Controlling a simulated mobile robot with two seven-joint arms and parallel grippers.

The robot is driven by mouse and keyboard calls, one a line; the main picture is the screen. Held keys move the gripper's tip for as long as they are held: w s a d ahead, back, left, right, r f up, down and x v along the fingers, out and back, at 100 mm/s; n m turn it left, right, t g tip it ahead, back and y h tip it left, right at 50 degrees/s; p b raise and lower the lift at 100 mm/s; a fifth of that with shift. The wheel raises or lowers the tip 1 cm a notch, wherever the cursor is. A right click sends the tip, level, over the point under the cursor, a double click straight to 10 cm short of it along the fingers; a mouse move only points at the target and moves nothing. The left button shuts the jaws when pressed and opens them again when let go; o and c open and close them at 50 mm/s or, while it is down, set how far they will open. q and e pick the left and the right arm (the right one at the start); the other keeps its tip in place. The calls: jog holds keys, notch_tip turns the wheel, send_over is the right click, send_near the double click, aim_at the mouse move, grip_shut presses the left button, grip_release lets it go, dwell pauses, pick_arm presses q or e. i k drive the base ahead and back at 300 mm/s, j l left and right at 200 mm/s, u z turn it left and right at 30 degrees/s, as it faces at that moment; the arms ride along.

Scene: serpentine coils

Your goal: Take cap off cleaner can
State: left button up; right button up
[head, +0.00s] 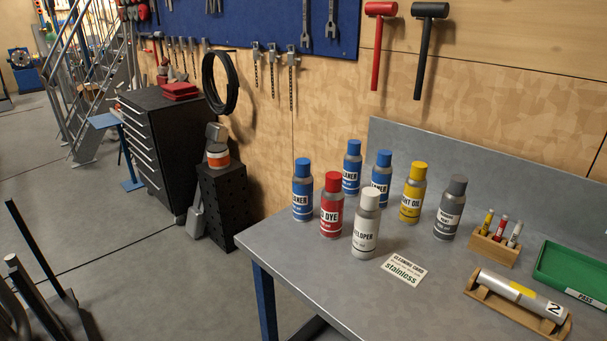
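Three blue-capped cans stand upright on the grey workbench: one at the front left (302,190), one at the back (352,168) and one right of it (380,178). The front-left label reads as cleaner; the other two are partly hidden by nearer cans. All three have their caps on. A card (404,269) lies flat in front of the cans, headed "cleaning card" with "stainless" in large print. Neither of my grippers is in view.
Close around them stand a red dye can (331,205), a white developer can (366,225), a yellow oil can (412,193) and a grey can (449,208). Right are a marker holder (493,246), a cylinder on a wooden cradle (518,299) and a green tray (570,272). The bench's front (320,275) is clear.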

aim_at(302, 166)
jog(key=i+j+z, duration=0.6)
jog(key=j+z, duration=0.25)
jog(key=j, duration=0.2)
jog(key=i+j+z, duration=0.2)
jog(key=j+z, duration=0.25)
jog(key=j, duration=0.2)
jog(key=j+z, duration=0.45)
jog(key=j, duration=0.25)
jog(key=j+z, duration=0.45)
jog(key=j, duration=0.25)
jog(key=k+j+z, duration=0.2)
jog(key=j+z, duration=0.2)
jog(key=j, duration=0.3)
